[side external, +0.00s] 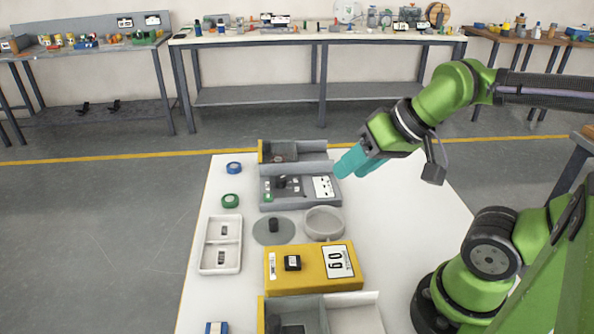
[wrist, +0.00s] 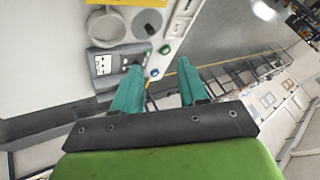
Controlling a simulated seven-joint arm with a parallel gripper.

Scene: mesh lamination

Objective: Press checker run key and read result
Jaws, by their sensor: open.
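The checker, a grey box (side external: 300,188) with a dark handle-like part on top, a white printed panel (side external: 323,187) and a small green key (side external: 268,197), sits at the far part of the white table. In the wrist view the checker (wrist: 103,65) lies left of and partly behind the left finger. The panel's print is too small to read. My gripper (side external: 348,164) is open and empty. Its teal fingers are above and to the right of the checker's panel, apart from the key. The gripper also shows in the wrist view (wrist: 159,66).
A yellow scale (side external: 313,283) reading 0 g stands nearer, with a round dish (side external: 323,223) and grey disc (side external: 265,238) behind it. A white two-part tray (side external: 208,258), green roll (side external: 230,200) and blue roll (side external: 234,168) are at left. A yellow-sided grey tray (side external: 305,146) lies behind the checker.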

